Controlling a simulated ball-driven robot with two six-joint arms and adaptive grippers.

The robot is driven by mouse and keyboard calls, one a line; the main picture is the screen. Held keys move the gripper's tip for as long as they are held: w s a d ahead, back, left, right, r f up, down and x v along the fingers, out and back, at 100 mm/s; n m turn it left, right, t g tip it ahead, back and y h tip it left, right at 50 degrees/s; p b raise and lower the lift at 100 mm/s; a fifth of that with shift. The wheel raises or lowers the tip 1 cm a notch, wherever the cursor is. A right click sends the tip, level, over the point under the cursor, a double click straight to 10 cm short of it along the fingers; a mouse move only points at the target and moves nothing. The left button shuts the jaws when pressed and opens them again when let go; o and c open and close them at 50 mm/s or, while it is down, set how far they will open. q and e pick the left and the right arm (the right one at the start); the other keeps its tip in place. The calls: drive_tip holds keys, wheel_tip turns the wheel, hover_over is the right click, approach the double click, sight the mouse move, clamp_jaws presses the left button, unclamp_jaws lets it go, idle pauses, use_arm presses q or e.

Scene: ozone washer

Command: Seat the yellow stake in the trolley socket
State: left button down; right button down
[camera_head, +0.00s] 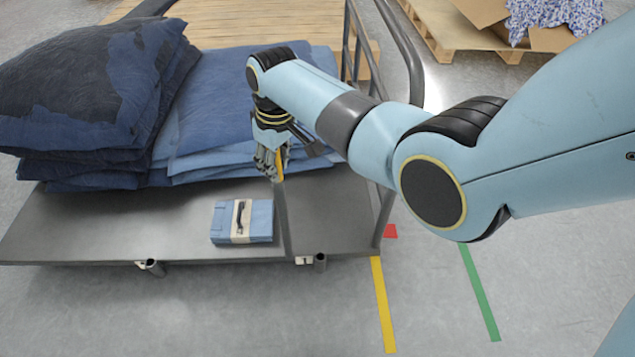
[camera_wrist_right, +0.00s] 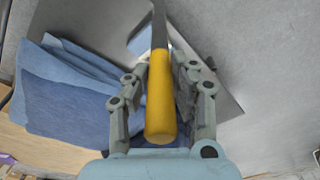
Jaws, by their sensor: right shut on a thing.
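The yellow stake (camera_wrist_right: 160,105) has a yellow grip and a grey shaft. My right gripper (camera_wrist_right: 160,85) is shut on the yellow grip. In the head view the right gripper (camera_head: 268,165) is above the trolley deck (camera_head: 100,225), with a sliver of the yellow stake (camera_head: 280,160) beside its fingers. The shaft hangs down, slightly tilted, its lower end near the deck's front edge, left of the socket tube (camera_head: 320,262) by the label 1. I cannot tell its exact height. Another socket tube (camera_head: 153,267) is farther left on that edge. My left gripper is out of view.
Folded blue fabric (camera_head: 235,110) and dark blue bundles (camera_head: 85,90) are stacked on the trolley. A small banded blue packet (camera_head: 243,221) lies near the front edge. The trolley handle (camera_head: 400,50) rises behind my right arm. Yellow (camera_head: 383,305) and green (camera_head: 479,290) floor stripes lie right.

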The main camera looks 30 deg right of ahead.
drive_tip(key=s+d+r+n+b, duration=0.1)
drive_tip(key=s+d+r+n, duration=0.3)
drive_tip(key=s+d, duration=0.95)
drive_tip(key=w+a+f+b, duration=0.4)
drive_tip(key=w+f, duration=0.6)
drive_tip(key=shift+w+b, duration=0.35)
drive_tip(key=shift+f, duration=0.55)
drive_tip(key=c, duration=1.1)
unclamp_jaws()
